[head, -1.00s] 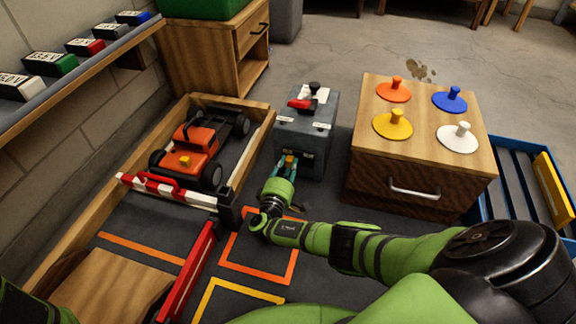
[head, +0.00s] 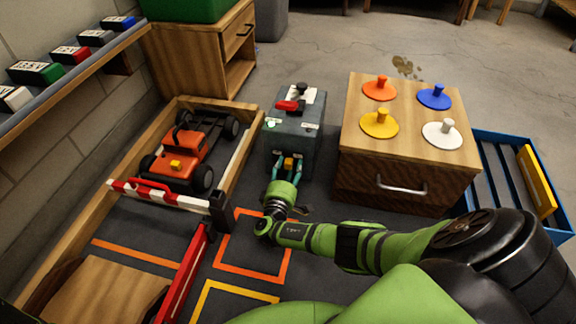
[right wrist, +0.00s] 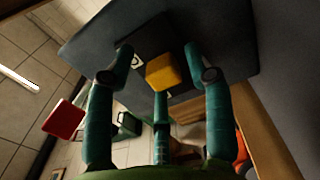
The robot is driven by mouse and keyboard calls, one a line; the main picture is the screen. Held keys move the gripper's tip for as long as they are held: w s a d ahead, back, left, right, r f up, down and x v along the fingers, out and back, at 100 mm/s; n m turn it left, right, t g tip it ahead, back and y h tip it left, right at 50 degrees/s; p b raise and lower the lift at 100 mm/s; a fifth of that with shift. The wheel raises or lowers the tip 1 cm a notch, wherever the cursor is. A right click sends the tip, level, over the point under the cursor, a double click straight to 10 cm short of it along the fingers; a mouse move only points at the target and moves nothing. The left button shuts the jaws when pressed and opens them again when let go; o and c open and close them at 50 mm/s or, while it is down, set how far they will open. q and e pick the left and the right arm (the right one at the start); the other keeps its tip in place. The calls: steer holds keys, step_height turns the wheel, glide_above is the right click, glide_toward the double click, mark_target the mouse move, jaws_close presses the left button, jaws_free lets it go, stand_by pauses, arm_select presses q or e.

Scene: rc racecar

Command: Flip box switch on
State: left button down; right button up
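The grey switch box (head: 291,143) stands on the floor between the car bay and the wooden cabinet. Its front bears a yellow-orange switch (head: 289,163), which shows large in the right wrist view (right wrist: 163,72) with small white markings beside it. My right gripper (head: 287,166) is at the box front. Its teal fingers (right wrist: 160,65) are spread, one on each side of the switch, and a third finger comes up close to the switch's end. I cannot tell whether it touches. A small pale green spot (head: 270,124) shows on the box's top edge. My left gripper is out of view.
A red lever (head: 290,105) and a black knob sit on the box top. An orange car (head: 180,160) stands in the wood-edged bay behind a red-white barrier (head: 160,197). The wooden cabinet (head: 405,165) with coloured knobbed discs stands close right of the box.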

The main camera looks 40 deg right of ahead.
steer(key=shift+o, duration=0.5)
step_height(320, 180, up, 10)
steer(key=shift+d+r, duration=0.1)
steer(key=shift+r, duration=0.15)
steer(key=shift+c, duration=0.5)
steer(key=shift+f, duration=0.1)
steer(key=shift+a+f, duration=0.1)
steer(key=shift+a, duration=0.1)
